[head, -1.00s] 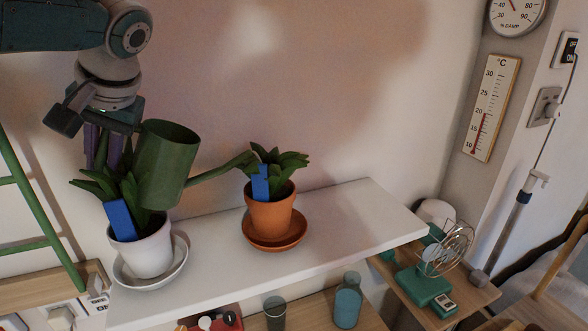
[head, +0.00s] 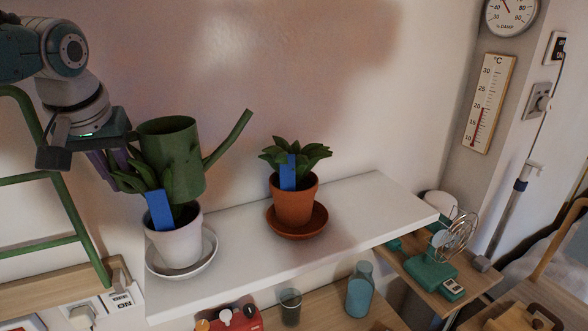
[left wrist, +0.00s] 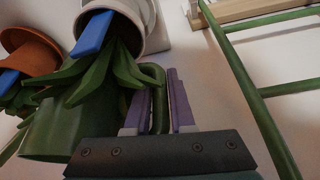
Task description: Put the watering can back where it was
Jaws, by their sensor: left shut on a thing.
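The green watering can (head: 172,157) is in the air above the white pot (head: 178,243) at the left end of the white shelf (head: 345,213). Its spout points up to the right. My left gripper (head: 112,166) is shut on the can's handle. In the left wrist view, the purple fingers (left wrist: 166,100) close around the green handle (left wrist: 150,75), and the can's body (left wrist: 50,132) is at lower left. The white pot's leaves partly overlap the can and fingers. My right gripper is not in view.
A terracotta pot (head: 294,205) with a plant and blue tag stands mid-shelf on a saucer (head: 320,226). The shelf's right end is clear. A green ladder (head: 75,215) stands at left.

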